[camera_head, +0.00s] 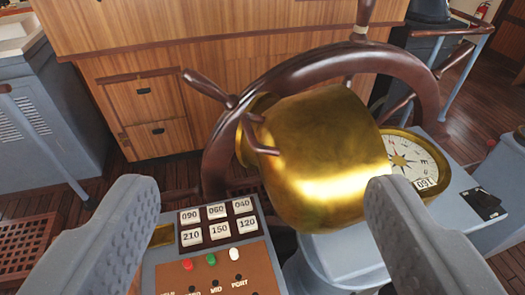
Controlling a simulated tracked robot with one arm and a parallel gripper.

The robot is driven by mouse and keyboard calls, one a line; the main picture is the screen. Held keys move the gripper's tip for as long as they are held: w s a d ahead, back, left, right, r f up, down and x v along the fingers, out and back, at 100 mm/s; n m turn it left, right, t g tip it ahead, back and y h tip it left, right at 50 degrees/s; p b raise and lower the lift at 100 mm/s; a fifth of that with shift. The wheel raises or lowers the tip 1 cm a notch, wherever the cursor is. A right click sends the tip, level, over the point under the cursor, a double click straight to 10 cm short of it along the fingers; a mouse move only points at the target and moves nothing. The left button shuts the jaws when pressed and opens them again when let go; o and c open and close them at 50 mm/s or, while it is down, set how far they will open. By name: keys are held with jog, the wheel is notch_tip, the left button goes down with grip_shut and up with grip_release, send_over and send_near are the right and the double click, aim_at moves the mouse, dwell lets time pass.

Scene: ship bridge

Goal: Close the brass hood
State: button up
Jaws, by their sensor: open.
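The brass hood (320,150) is a large, shiny, rounded shell in the middle of the view. It is tilted off the compass (407,158), whose white card with a star shows to its right; part of the compass is hidden behind the hood. My gripper (262,190) is open, with one grey finger at lower left and one at lower right. The right finger overlaps the hood's lower right edge in the picture. I cannot tell whether it touches. Nothing is held between the fingers.
A dark wooden steering wheel (300,72) arches behind and around the hood, its spokes close to it. A panel of numbered keys (218,222) and coloured buttons lies below left. A wooden cabinet (145,112) stands behind. Grey consoles and rails flank both sides.

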jog(key=shift+w, duration=0.2)
jog(key=c, duration=0.5)
jog(key=w, duration=0.1)
jog(key=w+f+g+p, duration=0.1)
jog(key=w, duration=0.1)
jog(key=shift+a+f+h+p, duration=0.15)
jog(key=shift+f+h+p, duration=0.15)
jog(key=shift+h+p, duration=0.1)
grip_shut()
jog(key=w+a+f+n+g+h+p, duration=0.1)
jog(key=w+a+f+g+h+p, duration=0.2)
jog(key=w+f, duration=0.4)
jog(key=w+a+f+n+g+h+p, duration=0.1)
jog(key=w+a+f+g+p, duration=0.1)
jog(key=w+f+g+p, duration=0.55)
jog(key=w+d+f+t, duration=0.2)
jog(key=w+d+f, duration=0.2)
jog(key=d+f, duration=0.3)
jog(key=shift+d+f, duration=0.2)
jog(key=shift+f, duration=0.3)
